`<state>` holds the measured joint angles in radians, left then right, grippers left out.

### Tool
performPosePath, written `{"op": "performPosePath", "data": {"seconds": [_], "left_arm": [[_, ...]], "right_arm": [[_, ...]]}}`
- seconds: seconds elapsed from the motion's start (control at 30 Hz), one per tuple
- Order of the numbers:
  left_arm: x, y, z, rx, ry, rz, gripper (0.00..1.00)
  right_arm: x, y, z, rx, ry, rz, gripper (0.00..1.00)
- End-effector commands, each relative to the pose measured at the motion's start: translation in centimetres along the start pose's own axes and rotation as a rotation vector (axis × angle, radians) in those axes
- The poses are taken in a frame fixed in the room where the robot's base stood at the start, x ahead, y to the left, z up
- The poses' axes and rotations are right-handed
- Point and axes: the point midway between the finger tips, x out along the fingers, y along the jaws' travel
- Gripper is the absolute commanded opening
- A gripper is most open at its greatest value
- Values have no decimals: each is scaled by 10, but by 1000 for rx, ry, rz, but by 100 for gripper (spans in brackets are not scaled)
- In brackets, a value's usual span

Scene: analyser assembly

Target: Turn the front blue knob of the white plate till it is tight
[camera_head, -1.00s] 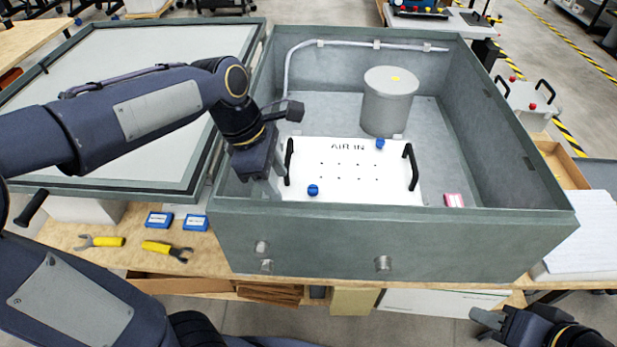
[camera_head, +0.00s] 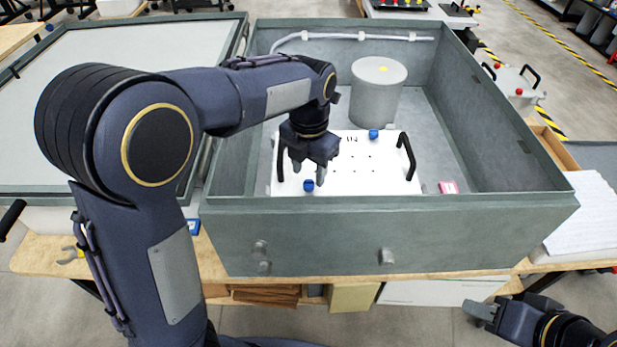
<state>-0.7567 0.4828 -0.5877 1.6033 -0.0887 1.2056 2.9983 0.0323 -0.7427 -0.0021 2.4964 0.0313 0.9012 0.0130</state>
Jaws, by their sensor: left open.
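The white plate (camera_head: 350,181) lies inside the grey box, with black handles at its left and right sides. Its front blue knob (camera_head: 308,186) is near the plate's front edge, and a back blue knob (camera_head: 373,134) is near its far edge. My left gripper (camera_head: 309,176) points down over the front knob with open fingers, its tips just above or around the knob; I cannot tell if they touch it. The gripper and forearm hide part of the plate's lettering. My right gripper (camera_head: 478,313) is at the lower right, outside the box, away from the plate.
The grey box (camera_head: 400,235) has raised walls around the plate. A grey cylinder (camera_head: 377,92) stands behind the plate, and a pink item (camera_head: 448,187) lies to its right. A large framed panel (camera_head: 110,60) lies at the left. My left arm covers most of the tools on the bench.

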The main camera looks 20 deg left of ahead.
Motion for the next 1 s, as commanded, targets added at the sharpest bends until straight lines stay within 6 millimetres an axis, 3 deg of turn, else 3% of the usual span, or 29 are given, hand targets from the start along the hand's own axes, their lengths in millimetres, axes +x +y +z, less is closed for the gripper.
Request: {"op": "performPosePath", "data": {"seconds": [0.2,0.57,0.9,1.0], "left_arm": [[27,0,0,1,1,-1,45],[32,0,0,2,-1,-2,44],[32,0,0,2,-1,-2,0],[32,0,0,4,-1,-2,0]], "right_arm": [[0,0,0,0,0,0,35],[0,0,0,0,0,0,35],[0,0,0,0,0,0,35],[0,0,0,0,0,0,35]]}}
